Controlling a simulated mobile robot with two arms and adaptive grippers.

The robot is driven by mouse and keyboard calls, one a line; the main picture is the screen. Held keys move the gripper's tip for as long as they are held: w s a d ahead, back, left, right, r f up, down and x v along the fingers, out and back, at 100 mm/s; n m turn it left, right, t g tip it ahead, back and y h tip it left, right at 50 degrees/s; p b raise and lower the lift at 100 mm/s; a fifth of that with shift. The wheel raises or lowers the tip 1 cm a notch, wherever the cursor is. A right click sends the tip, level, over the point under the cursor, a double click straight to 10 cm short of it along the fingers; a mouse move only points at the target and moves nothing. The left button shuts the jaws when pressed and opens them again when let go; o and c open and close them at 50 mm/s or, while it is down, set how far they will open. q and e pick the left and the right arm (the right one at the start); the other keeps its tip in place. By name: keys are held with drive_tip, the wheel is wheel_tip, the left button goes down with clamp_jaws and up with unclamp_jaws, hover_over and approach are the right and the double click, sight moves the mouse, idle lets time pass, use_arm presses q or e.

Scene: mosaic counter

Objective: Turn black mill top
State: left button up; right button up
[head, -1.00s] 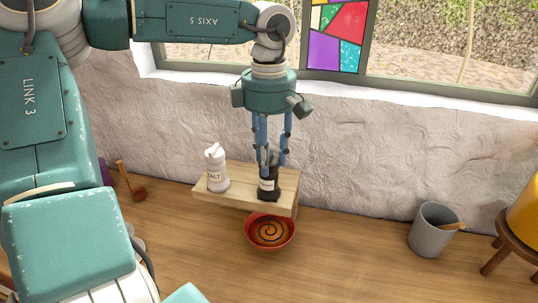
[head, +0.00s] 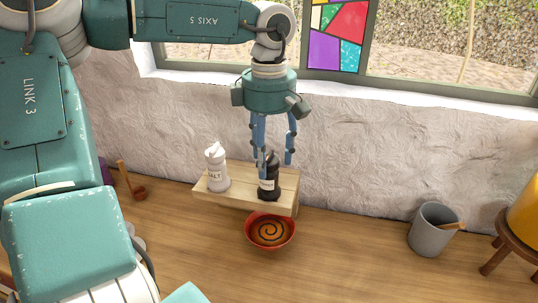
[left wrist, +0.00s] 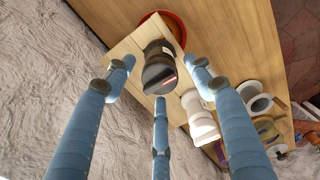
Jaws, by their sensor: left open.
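The black mill (head: 269,180) stands upright on a small wooden stand, with a pale label on its front. It also shows in the left wrist view (left wrist: 157,62), seen from above between the fingers. My left gripper (head: 271,160) is open, with its blue fingers pointing down around and above the mill's top. In the left wrist view the gripper (left wrist: 158,85) has its fingers spread apart, and they look clear of the mill. Whether one front finger touches the top, I cannot tell. My right gripper is not in view.
A white salt mill (head: 216,170) stands left of the black mill on the wooden stand (head: 285,186). A red bowl (head: 292,236) with a dark spiral sits in front. A grey cup (head: 425,236) and a stool (head: 505,243) are at the right. The counter between is clear.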

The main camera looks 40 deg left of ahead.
sight(269, 155)
use_arm(q)
wheel_tip(269, 155, up, 12)
idle(0.6)
drive_tip(key=shift+f, duration=0.1)
idle(0.4)
